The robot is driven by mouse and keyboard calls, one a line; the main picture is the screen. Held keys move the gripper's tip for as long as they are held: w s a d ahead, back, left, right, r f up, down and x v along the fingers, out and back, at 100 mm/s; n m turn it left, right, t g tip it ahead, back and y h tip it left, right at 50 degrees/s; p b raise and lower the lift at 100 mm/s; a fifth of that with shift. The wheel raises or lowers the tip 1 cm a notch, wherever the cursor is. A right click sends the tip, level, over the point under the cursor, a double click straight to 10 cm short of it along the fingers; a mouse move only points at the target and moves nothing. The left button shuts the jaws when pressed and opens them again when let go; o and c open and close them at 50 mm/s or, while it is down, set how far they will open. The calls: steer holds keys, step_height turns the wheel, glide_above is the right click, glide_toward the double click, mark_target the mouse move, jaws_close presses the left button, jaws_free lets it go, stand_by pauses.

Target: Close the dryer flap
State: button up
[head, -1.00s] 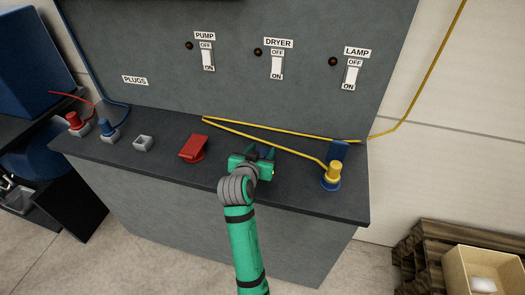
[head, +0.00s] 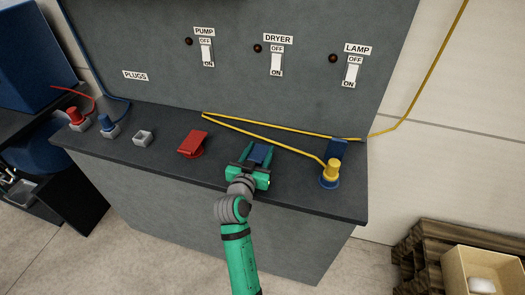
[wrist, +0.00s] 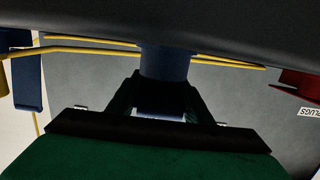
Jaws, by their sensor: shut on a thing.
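The blue dryer flap (head: 259,153) is on the counter below the DRYER switch, between the fingers of my gripper (head: 254,161). My gripper is shut on it from the front. In the wrist view, a blue part (wrist: 165,65) shows between the dark fingers. The gripper covers most of the socket under the flap. I cannot tell whether the flap lies fully down. The DRYER switch (head: 276,62) is on the panel above.
A red flap (head: 193,142) on its socket is to the left. On the right, a yellow plug (head: 333,170) sits in a blue socket with a raised blue flap (head: 338,148) behind. A yellow cable (head: 265,128) runs behind my gripper. An empty grey holder (head: 143,138) stands left.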

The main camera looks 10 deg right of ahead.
steer(key=o, duration=1.5)
steer(key=v, duration=1.1)
steer(key=shift+d+f, duration=0.1)
